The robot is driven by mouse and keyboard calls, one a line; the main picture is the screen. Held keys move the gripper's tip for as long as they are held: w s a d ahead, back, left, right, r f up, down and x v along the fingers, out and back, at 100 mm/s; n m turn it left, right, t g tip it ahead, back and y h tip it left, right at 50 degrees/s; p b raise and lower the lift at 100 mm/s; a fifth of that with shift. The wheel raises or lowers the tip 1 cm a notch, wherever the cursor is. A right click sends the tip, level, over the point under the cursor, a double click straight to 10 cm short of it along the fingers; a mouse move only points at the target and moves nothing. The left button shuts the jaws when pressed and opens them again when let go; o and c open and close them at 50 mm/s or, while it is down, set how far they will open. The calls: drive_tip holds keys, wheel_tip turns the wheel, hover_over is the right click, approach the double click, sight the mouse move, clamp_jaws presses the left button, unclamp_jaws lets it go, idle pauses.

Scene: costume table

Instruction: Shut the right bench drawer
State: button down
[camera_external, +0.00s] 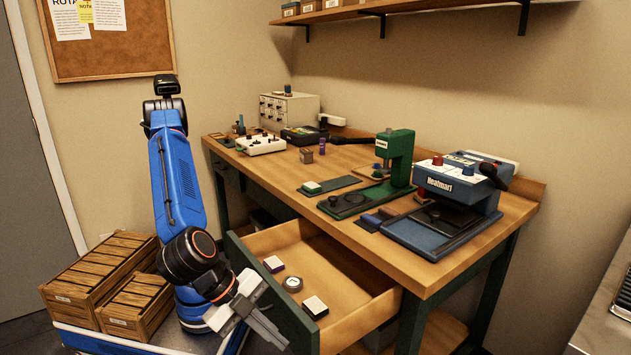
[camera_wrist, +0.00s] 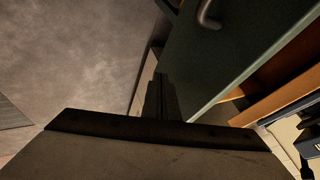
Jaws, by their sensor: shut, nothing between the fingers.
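The bench drawer (camera_external: 345,285) is pulled far out under the wooden bench top, with its dark green front panel (camera_external: 250,271) facing me. It holds a maroon block with a white top, a round dial and a dark block with a white top. In the wrist view the green panel (camera_wrist: 225,60) fills the upper right, with a metal handle (camera_wrist: 208,15) at the top. My gripper (camera_external: 280,342) is shut and empty, low in front of the panel. In the wrist view its dark fingers (camera_wrist: 160,82) lie beside the panel; I cannot tell if they touch it.
The bench top (camera_external: 345,155) carries a green press (camera_external: 398,150), a blue heat press (camera_external: 455,190) and a white control box (camera_external: 261,145). Wooden crates (camera_external: 105,265) sit at the left, beside my arm. Grey floor (camera_wrist: 75,50) is open left of the panel in the wrist view.

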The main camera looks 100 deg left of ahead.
drive_tip(key=shift+w+a, duration=0.6)
drive_tip(key=shift+w, duration=0.05)
drive_tip(key=w+a, duration=1.6)
